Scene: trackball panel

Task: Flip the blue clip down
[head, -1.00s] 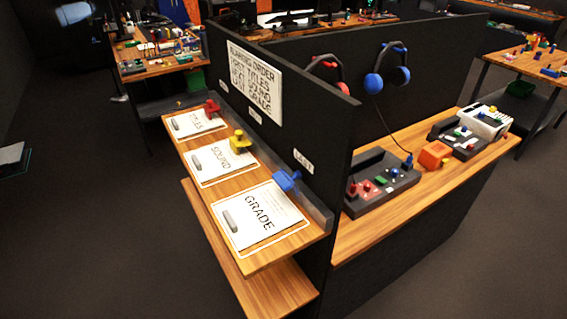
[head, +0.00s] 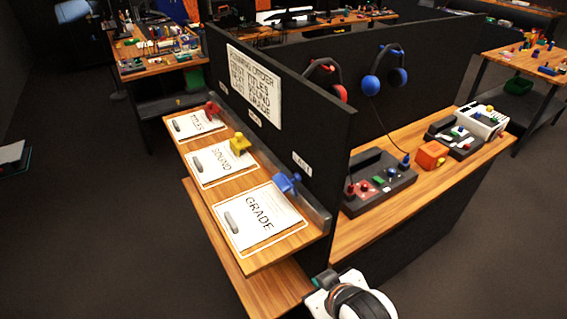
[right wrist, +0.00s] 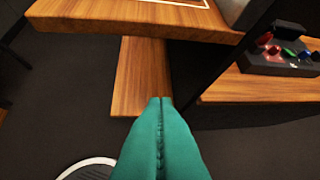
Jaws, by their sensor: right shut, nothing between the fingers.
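The blue clip (head: 286,183) sits at the back edge of the sheet marked GRADE (head: 259,216), on the sloped wooden shelf. It appears to stick up from the grey rail (head: 316,212) rather than lie flat on the sheet. My right gripper shows in the right wrist view (right wrist: 160,102) with its green fingers together and empty. It is below and in front of the shelf's near end, well apart from the clip. In the head view my right arm shows at the bottom edge. The clip is not in the right wrist view. My left gripper is not in view.
A yellow clip (head: 239,144) and a red clip (head: 212,110) stand farther along the rail. A black partition (head: 322,140) rises behind the shelf. A lower wooden board (right wrist: 140,75) lies beneath. To the right, a desk (head: 370,228) holds a control box (head: 372,192).

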